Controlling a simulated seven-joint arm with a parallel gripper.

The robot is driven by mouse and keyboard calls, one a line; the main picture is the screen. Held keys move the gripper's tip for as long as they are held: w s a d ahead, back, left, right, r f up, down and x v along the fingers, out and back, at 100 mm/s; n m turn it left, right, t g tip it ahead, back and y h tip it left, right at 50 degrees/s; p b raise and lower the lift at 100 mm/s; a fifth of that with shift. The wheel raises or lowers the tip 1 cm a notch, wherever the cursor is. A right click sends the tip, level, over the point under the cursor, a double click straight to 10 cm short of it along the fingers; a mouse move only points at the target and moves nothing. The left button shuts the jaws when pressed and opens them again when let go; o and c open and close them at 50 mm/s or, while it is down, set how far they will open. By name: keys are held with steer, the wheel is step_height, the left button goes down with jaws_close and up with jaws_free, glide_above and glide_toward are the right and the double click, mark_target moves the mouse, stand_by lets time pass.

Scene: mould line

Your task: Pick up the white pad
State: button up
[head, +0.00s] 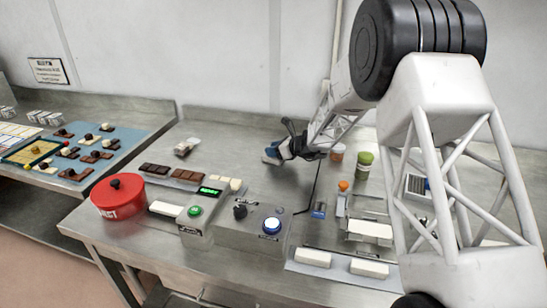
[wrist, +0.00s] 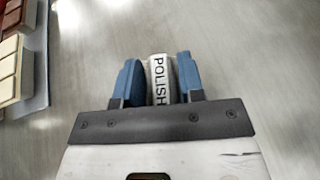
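A white pad marked POLISH (wrist: 160,80) stands between the two blue fingers of my gripper (wrist: 161,82) in the wrist view. The fingers lie close along both its sides, and my gripper appears shut on it. The pad's lower end is hidden behind the dark gripper plate. In the head view my gripper (head: 275,153) is low over the back middle of the steel table (head: 235,135), fingers pointing left. The pad cannot be made out there.
A green-topped jar (head: 364,164) stands to the right.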

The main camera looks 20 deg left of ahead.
steer(key=c, duration=0.6)
steer(key=shift+o, duration=0.2)
steer(key=shift+r, duration=0.15)
steer(key=shift+r, duration=0.55)
steer(key=shift+s+d+r, duration=0.1)
steer(key=shift+s+r, duration=0.1)
steer(key=shift+r, duration=0.4)
steer(key=shift+s+d+r, duration=0.1)
steer(key=shift+s+r, duration=0.05)
steer(key=shift+r, duration=0.4)
steer(key=s+d, duration=0.3)
steer(key=s, duration=0.4)
steer(key=s+d+r, duration=0.1)
steer(key=s+d, duration=0.2)
steer(key=s, duration=0.3)
steer(key=shift+s+d+r, duration=0.15)
steer(key=shift+s+d, duration=0.2)
